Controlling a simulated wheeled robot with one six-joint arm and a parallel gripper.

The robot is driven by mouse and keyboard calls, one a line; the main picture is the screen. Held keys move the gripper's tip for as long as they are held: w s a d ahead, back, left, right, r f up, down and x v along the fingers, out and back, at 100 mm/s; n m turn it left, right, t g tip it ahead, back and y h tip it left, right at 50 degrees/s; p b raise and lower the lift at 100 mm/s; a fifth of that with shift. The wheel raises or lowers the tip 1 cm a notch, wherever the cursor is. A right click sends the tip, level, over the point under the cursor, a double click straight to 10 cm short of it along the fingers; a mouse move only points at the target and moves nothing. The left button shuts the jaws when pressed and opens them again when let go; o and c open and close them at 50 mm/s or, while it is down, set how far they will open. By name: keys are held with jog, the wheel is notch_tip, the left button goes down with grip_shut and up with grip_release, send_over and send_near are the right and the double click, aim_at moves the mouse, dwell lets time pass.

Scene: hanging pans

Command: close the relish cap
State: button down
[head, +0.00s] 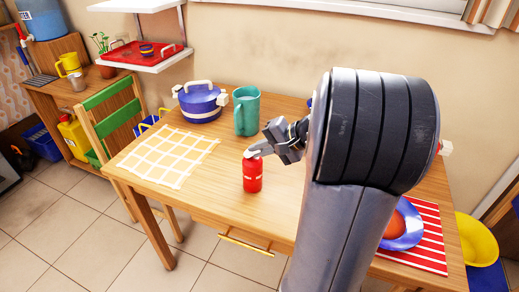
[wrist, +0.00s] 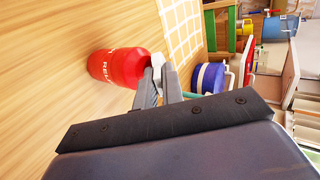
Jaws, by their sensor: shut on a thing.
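The red relish bottle (head: 252,177) stands upright on the wooden table near its front edge. It also shows in the wrist view (wrist: 112,67), lying sideways in the picture with white lettering. Its white cap (wrist: 157,60) is at the bottle's top, between my fingertips. The cap is partly hidden by the fingers, so I cannot tell how fully it is closed. My gripper (head: 262,149) reaches in from the right at the top of the bottle and is shut on the cap. My fingers show in the wrist view (wrist: 158,78).
A white-checked cloth (head: 170,157) lies left of the bottle. A teal mug (head: 247,111) and a blue lidded pot (head: 201,102) stand behind. A blue plate (head: 405,228) on a red striped mat (head: 428,240) is at the right. Table around the bottle is clear.

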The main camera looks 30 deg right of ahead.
jog(key=c, duration=1.5)
grip_release()
jog(key=shift+f, duration=0.1)
jog(key=shift+p, duration=0.35)
